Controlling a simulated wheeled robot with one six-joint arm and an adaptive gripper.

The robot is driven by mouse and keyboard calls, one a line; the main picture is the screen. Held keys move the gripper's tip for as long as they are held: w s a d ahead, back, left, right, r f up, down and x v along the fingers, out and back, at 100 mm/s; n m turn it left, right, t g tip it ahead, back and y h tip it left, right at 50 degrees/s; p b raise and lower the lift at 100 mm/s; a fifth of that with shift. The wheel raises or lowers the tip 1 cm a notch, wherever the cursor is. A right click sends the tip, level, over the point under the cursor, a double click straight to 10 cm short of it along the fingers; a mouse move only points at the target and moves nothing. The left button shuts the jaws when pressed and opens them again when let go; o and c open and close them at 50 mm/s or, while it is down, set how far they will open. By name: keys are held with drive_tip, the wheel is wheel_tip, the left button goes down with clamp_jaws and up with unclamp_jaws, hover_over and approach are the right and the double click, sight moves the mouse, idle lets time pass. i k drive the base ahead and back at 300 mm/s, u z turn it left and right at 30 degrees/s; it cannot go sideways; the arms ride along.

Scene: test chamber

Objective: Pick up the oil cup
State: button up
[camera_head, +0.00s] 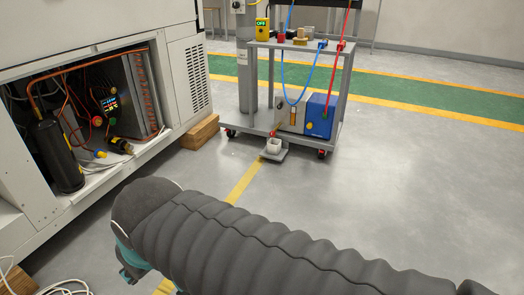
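A small white cup (274,145), which looks like the oil cup, sits upright on a small grey tray (272,156) at the front lower edge of the cart, below the pump. My arm in a ribbed dark grey sleeve crosses the lower part of the view, with a teal part showing at its left end. My gripper's fingers do not show. The sleeved arm is well in front of the cup and apart from it.
A grey wheeled cart (250,84) carries a blue and grey pump (318,117) with blue and red hoses. A white machine (186,128) with an open side stands at left, with a wooden block (200,132) beside it. The floor right of the cart is clear.

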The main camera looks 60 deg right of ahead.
sight(274, 146)
drive_tip(key=u, duration=0.05)
drive_tip(key=i, duration=1.5)
drive_tip(key=z, duration=0.8)
drive_tip(key=i, duration=1)
drive_tip(key=z, duration=1.4)
drive_tip(key=i, duration=0.55)
drive_tip(key=z, duration=0.5)
